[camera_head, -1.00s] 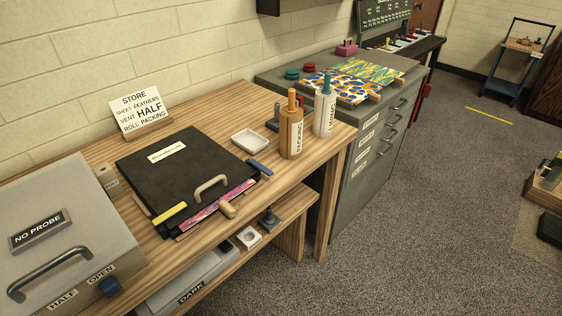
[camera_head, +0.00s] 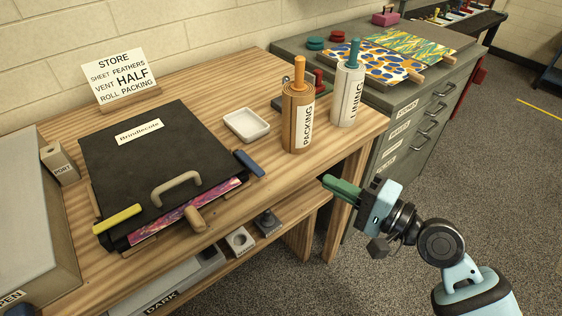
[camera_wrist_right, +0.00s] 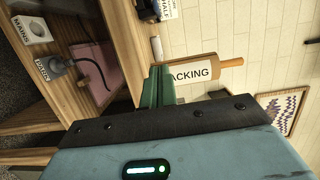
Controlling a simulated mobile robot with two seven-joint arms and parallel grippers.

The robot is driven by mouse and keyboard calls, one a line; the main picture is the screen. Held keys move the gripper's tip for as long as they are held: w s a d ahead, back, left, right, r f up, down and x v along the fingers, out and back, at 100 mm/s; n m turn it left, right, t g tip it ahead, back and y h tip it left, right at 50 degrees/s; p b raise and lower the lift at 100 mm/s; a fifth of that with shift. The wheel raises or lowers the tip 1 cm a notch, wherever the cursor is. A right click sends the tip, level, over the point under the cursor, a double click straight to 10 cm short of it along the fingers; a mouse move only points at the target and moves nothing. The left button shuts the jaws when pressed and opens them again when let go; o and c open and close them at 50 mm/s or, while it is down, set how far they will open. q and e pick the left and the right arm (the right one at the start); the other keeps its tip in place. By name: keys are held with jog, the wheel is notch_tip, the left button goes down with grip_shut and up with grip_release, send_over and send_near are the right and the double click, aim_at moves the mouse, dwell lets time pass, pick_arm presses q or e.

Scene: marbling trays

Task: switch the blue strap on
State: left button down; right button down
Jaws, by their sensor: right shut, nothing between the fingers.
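The blue strap (camera_head: 249,162) is a short blue bar at the right front corner of a black portfolio (camera_head: 110,150) on the wooden bench. A yellow strap (camera_head: 117,219) is at the portfolio's left front corner. My right gripper (camera_head: 332,183) is shut and empty, its green fingers apart from the blue strap, to its right and past the bench's front edge in the head view. The fingers also show in the right wrist view (camera_wrist_right: 157,88), where I cannot make out the blue strap. My left gripper is not in view.
The PACKING roll (camera_head: 299,108) and LINING roll (camera_head: 347,92) stand upright at the bench's right end. A white dish (camera_head: 246,125) lies behind the blue strap. A tan handle (camera_head: 176,188) and wooden toggle (camera_head: 195,218) are at the portfolio's front. A lower shelf (camera_head: 290,222) sits below.

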aim_at(250, 163)
jog(key=x, duration=0.6)
jog(key=r+p+x, duration=0.1)
jog(key=x, duration=0.2)
jog(key=shift+w+a, duration=0.25)
jog(key=shift+a, duration=0.05)
jog(key=a, duration=0.1)
jog(key=s+a+p, duration=0.1)
jog(key=shift+s+a, duration=0.2)
jog(key=shift+a, duration=0.15)
jog(key=shift+s+a+f, duration=0.1)
jog(key=shift+s+a, duration=0.25)
jog(key=shift+a, duration=0.1)
jog(key=shift+s+a+t+p, duration=0.15)
jog(key=shift+t+p, duration=0.15)
jog(key=shift+p, duration=0.4)
jog(key=shift+m, duration=0.3)
jog(key=shift+s+t+h+p, duration=0.1)
jog(key=shift+t+h+p, duration=0.2)
jog(key=shift+p, duration=0.1)
